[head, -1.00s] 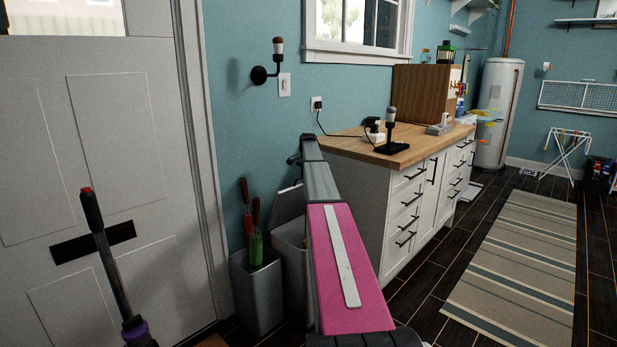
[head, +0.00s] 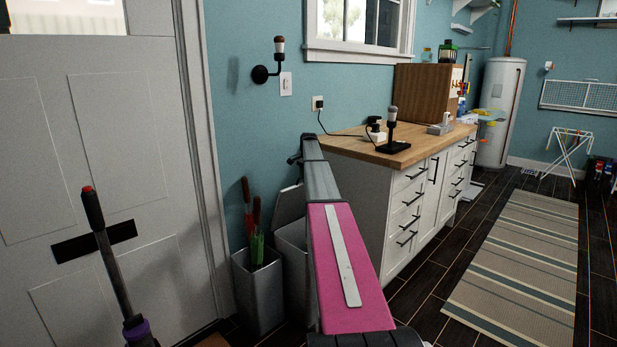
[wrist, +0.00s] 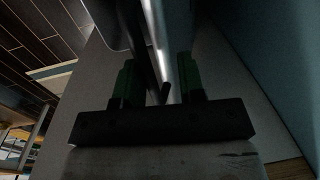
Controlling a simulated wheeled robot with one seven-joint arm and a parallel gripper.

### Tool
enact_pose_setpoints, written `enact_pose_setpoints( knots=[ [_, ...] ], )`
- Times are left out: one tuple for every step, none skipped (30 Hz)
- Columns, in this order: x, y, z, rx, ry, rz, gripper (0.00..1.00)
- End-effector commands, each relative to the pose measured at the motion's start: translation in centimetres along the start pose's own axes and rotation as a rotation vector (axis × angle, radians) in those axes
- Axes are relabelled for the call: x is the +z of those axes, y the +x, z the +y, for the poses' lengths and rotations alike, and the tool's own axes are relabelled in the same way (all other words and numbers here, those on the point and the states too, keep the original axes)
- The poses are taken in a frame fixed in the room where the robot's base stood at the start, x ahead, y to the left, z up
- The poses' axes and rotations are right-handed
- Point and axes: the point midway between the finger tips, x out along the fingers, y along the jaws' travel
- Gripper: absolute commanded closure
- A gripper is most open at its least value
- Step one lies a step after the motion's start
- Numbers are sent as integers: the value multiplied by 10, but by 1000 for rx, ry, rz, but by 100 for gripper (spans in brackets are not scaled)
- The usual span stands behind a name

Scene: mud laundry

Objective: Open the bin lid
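The grey bin (head: 291,249) stands against the wall by the counter, partly hidden behind my arm. Its grey lid (head: 289,204) shows as a tilted panel above the bin's rim, raised at the back.
A second grey container (head: 258,293) with red and green handled tools stands just left of the bin. The white counter cabinet (head: 362,205) is close on the right. A upright handle (head: 108,250) stands before the door (head: 95,150). The striped rug (head: 520,260) is clear.

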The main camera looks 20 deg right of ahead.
Motion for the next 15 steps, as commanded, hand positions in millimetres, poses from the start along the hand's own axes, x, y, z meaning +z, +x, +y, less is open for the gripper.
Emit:
enact_pose_setpoints(
  knots=[
    [0, -3, 0, 0, 0, 0, 64],
    [0, -6, 1, 0, 0, 0, 64],
    [0, -10, 1, -1, 0, 1, 64],
    [0, -14, 2, -1, 0, 1, 64],
    [0, -18, 2, -1, 0, 1, 64],
    [1, -25, 3, -1, 0, 1, 64],
    [1, -30, 4, -1, -1, 1, 64],
    [0, -36, 4, -1, -1, 1, 64],
    [1, -44, 5, -2, -1, 1, 64],
    [1, -50, 6, -2, -1, 1, 64],
    [1, -56, 7, -1, -1, 1, 64],
    [1, -63, 7, -1, -1, 1, 64],
    [1, -68, 8, -2, -2, 1, 64],
    [1, -74, 8, -2, -2, 1, 64],
    [1, -81, 9, -2, -2, 1, 64]
  ],
)
